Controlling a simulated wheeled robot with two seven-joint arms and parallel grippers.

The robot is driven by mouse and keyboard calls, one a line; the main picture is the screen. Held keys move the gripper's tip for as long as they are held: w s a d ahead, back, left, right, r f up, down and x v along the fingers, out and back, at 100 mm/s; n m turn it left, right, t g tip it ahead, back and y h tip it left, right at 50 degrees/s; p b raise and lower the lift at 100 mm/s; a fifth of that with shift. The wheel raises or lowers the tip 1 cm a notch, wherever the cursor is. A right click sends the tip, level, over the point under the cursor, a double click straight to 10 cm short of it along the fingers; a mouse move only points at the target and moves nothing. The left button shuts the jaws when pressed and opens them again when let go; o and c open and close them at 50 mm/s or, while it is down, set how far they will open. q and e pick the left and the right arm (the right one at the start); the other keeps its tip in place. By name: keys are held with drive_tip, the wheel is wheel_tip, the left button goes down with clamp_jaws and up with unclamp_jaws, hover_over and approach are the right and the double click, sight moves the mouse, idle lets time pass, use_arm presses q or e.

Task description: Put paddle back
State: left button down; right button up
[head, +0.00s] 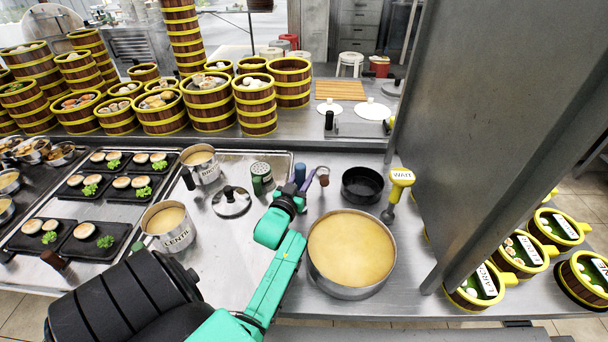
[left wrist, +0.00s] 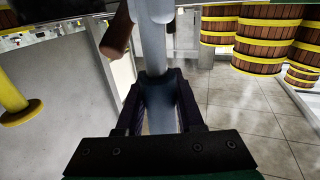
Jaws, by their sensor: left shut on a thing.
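My left gripper (head: 300,189) is above the steel counter, behind the large round pan. It is shut on a slim grey-blue shaft (left wrist: 159,60), taken as the paddle's handle, which runs up between the fingers in the left wrist view (left wrist: 160,105). In the head view a small blue-purple part (head: 309,178) shows at the fingertips. The rest of the held thing is hidden, so its full shape cannot be told. A yellow-topped piece marked WAIT (head: 402,177) stands to the right on a grey stem, apart from the gripper. My right gripper is not in view.
The large pan (head: 352,294) of yellowish filling stands just right of my left arm. A black round pan (head: 363,185), a small brown cup (head: 323,173) and a green shaker (head: 261,174) are close by. A tall grey panel (head: 490,130) rises at the right. Steamer towers (head: 185,40) stand behind.

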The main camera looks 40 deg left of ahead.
use_arm(q)
drive_tip(key=shift+f+b, duration=0.4)
drive_tip(key=shift+f, duration=0.1)
drive_tip(key=shift+c, duration=2.3)
unclamp_jaws()
drive_tip(key=shift+s+f, duration=0.1)
drive_tip(key=shift+f, duration=0.15)
